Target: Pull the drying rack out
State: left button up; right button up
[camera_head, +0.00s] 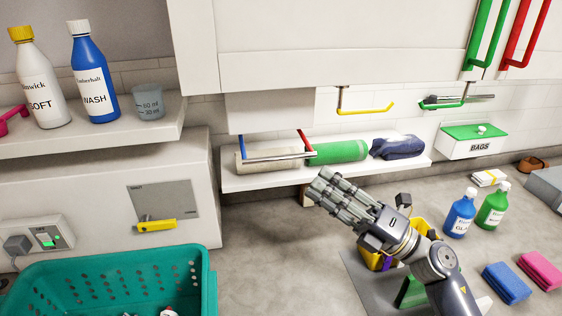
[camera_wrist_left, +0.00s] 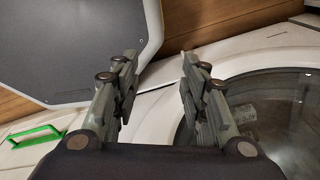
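A metal bar (camera_head: 276,156) on one blue and one red arm sits under a white box-shaped housing (camera_head: 268,112); this looks like the drying rack, pushed in below the cabinet. My right gripper (camera_head: 326,184) is in front of and below the bar's right end, pointing up and left, apart from it. It seems to hold nothing; whether its fingers are spread cannot be made out. My left gripper (camera_wrist_left: 156,85) is open and empty in the left wrist view, in front of a round glass door (camera_wrist_left: 275,125). It is not in the head view.
A shelf (camera_head: 240,183) behind the bar carries a beige roll, a green roll (camera_head: 338,152) and a dark blue bundle. A teal basket (camera_head: 110,285) stands at the lower left. Yellow (camera_head: 365,109), green and red handles hang at the right.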

aim_at(281, 158)
jog(key=p+x, duration=0.1)
jog(key=x, duration=0.2)
jog(key=p+x, duration=0.2)
jog(key=x, duration=0.1)
jog(key=p+x, duration=0.1)
jog(key=x, duration=0.2)
jog(key=shift+a+r, duration=0.25)
jog(key=shift+r, duration=0.1)
jog(key=shift+a+r, duration=0.1)
jog(key=shift+a, duration=0.3)
grip_shut()
